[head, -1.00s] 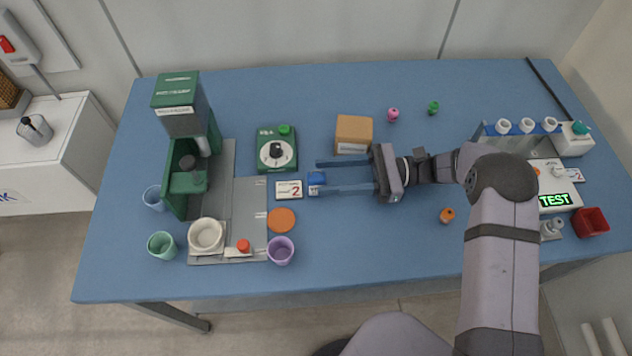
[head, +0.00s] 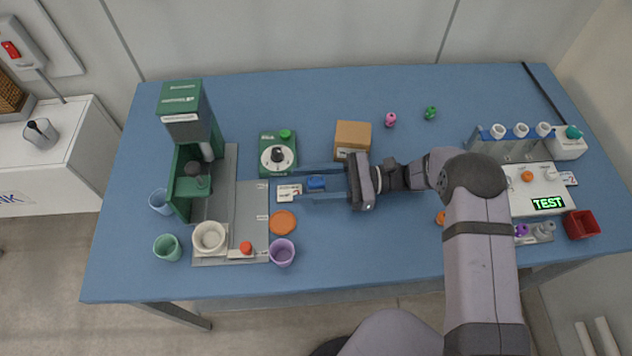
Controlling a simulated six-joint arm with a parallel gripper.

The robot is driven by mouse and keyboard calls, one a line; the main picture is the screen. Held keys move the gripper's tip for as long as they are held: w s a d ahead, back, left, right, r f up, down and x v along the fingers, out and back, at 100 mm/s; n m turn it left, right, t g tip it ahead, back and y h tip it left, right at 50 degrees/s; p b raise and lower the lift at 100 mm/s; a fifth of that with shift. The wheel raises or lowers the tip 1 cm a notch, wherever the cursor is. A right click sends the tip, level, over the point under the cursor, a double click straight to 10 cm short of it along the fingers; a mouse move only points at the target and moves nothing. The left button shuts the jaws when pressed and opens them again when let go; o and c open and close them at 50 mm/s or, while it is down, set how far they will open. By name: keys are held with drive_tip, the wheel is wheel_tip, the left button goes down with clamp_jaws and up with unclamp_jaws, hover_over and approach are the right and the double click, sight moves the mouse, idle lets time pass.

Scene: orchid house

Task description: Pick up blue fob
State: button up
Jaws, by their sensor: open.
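My gripper (head: 285,184) is open and low over the table. Its two long blue fingers point left, one on the far side of the fob and one on the near side. The fob is between them, and I cannot tell whether either finger touches it. The fingertips reach as far as the card.
A green dial box (head: 277,155) stands just beyond the fingertips. A cardboard box (head: 352,139) is behind the gripper. An orange disc (head: 283,222) and a purple cup (head: 282,252) are in front. The table's middle front is clear.

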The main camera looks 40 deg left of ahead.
drive_tip(key=shift+x, duration=0.9)
drive_tip(key=c, duration=1.1)
drive_tip(key=shift+c, duration=0.2)
drive_tip(key=shift+r, duration=0.15)
